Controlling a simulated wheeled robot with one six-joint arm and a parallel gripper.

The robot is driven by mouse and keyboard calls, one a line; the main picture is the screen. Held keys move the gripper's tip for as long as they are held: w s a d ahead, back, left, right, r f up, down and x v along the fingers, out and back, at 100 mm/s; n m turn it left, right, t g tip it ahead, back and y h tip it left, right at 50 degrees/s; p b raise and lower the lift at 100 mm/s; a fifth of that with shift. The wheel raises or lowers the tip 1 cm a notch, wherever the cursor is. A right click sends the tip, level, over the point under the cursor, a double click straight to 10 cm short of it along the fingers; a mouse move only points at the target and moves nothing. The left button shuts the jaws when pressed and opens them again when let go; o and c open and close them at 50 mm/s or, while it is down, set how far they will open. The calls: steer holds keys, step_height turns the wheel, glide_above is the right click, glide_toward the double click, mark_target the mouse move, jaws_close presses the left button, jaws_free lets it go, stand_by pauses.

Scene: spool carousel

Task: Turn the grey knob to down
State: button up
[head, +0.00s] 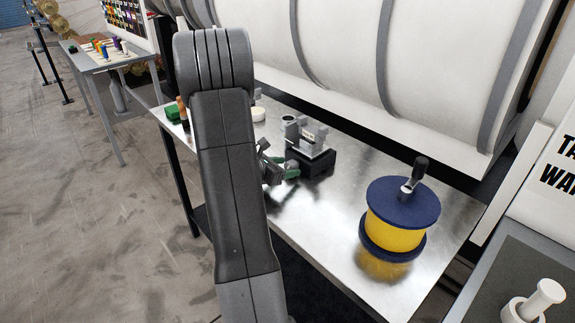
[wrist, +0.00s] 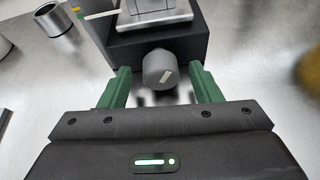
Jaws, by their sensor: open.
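The grey knob (wrist: 159,68) shows in the wrist view, on the near face of a black block (wrist: 187,45). My gripper (wrist: 160,78) is open, with one green finger on either side of the knob and a visible gap at each side. In the head view my gripper (head: 281,170) is low over the metal table, beside the black block (head: 311,164). The knob cannot be made out there.
A grey fixture (head: 308,138) stands on the block. A metal cup (wrist: 58,19) stands to its left. A yellow spool with blue flanges and a crank (head: 396,230) stands on the table (head: 330,232) to the right. A large white cylinder (head: 355,50) hangs behind.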

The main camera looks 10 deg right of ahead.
steer(key=shift+w+d+f, duration=0.2)
steer(key=shift+w+d, duration=0.05)
steer(key=shift+d, duration=0.2)
steer(key=c, duration=1)
steer(key=shift+w+a+n+g+h+b, duration=0.15)
steer(key=shift+n+g+h+b, duration=0.5)
steer(key=shift+n, duration=0.85)
steer(key=shift+g, duration=0.25)
steer(key=o, duration=1)
